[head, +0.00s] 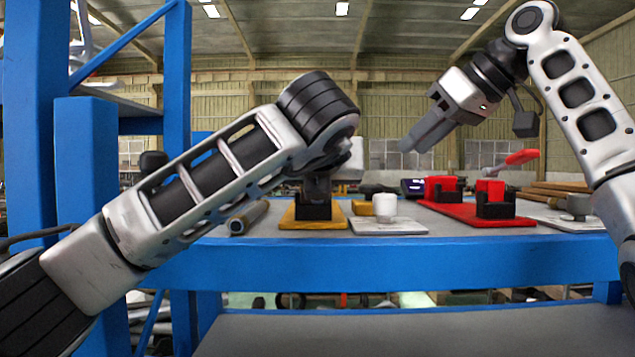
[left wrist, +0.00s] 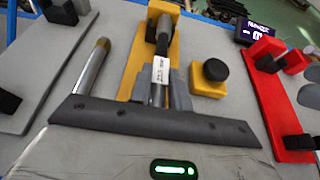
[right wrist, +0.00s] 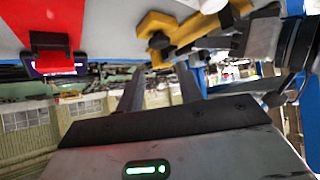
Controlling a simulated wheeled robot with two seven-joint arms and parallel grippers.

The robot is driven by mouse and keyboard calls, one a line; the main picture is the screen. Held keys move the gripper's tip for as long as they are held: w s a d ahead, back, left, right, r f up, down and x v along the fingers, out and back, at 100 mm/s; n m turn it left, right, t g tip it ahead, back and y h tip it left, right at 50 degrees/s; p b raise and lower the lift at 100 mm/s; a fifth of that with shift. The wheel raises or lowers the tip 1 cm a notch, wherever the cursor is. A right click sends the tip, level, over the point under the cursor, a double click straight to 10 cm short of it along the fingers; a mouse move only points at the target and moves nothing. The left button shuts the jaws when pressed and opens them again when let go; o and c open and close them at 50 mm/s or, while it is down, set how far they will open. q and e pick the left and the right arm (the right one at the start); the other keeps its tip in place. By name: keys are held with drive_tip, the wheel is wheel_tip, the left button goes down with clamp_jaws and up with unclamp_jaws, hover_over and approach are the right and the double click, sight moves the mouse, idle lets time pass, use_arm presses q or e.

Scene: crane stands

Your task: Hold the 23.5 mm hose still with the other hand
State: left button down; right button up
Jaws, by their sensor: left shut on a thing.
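In the left wrist view, a dark hose (left wrist: 162,38) with a white printed label lies along a yellow stand (left wrist: 134,62); the label text is too small to read. My left gripper (left wrist: 163,92) is shut on the hose at its labelled part. In the head view, the same yellow stand (head: 300,223) with its black block stands on the bench, and my left arm hides most of the hose and my left gripper (head: 318,188). My right gripper (head: 412,143) is raised above the bench, to the right of the stand. In the right wrist view its fingers (right wrist: 160,82) are apart and empty.
A metal rod with a brownish end (head: 248,217) lies left of the stand. To the right are a yellow block (left wrist: 208,82) with a black knob, a white cylinder (head: 385,205), a red stand (head: 465,213) and a small display (head: 413,187). A blue post (head: 85,170) rises at left.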

idle(0.4)
drive_tip(key=shift+a, duration=0.1)
drive_tip(key=c, duration=0.4)
drive_tip(key=a+r+m+h, duration=0.1)
drive_tip(key=m, duration=0.1)
drive_tip(key=a+r+m+h, duration=0.1)
drive_tip(key=a+r+m, duration=0.1)
drive_tip(key=shift+s+a+h, duration=0.1)
drive_tip(key=shift+a+h, duration=0.15)
drive_tip(key=shift+h, duration=0.05)
clamp_jaws()
drive_tip(key=r+m+h, duration=0.1)
drive_tip(key=m, duration=0.1)
drive_tip(key=s+a+r+m+t+h, duration=0.1)
drive_tip(key=r+m+h, duration=0.1)
drive_tip(key=m+h, duration=0.1)
drive_tip(key=shift+s+a+r+m, duration=0.15)
drive_tip(key=shift+s+r+m, duration=0.15)
drive_tip(key=shift+s+r, duration=0.1)
drive_tip(key=shift+f, duration=0.1)
